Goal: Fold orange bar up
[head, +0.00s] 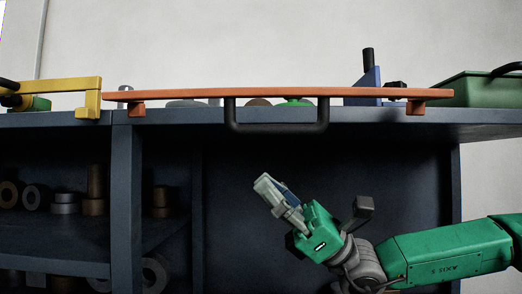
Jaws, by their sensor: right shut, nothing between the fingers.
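The orange bar (200,94) lies level along the front edge of the dark shelf top in the head view, with an orange block under each end. A black U-shaped handle (277,129) hangs down from its middle. My right gripper (266,185) is below the handle, apart from it, pointing up and to the left. Its fingers are shut and empty. My left gripper is not in view.
The dark shelf unit (126,185) holds several rolls and cylinders (95,185) in its left compartments. A yellow clamp (88,98) stands left of the bar. A green bin (480,90) and a blue tool (368,85) stand at the right on top. Open space surrounds my right gripper.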

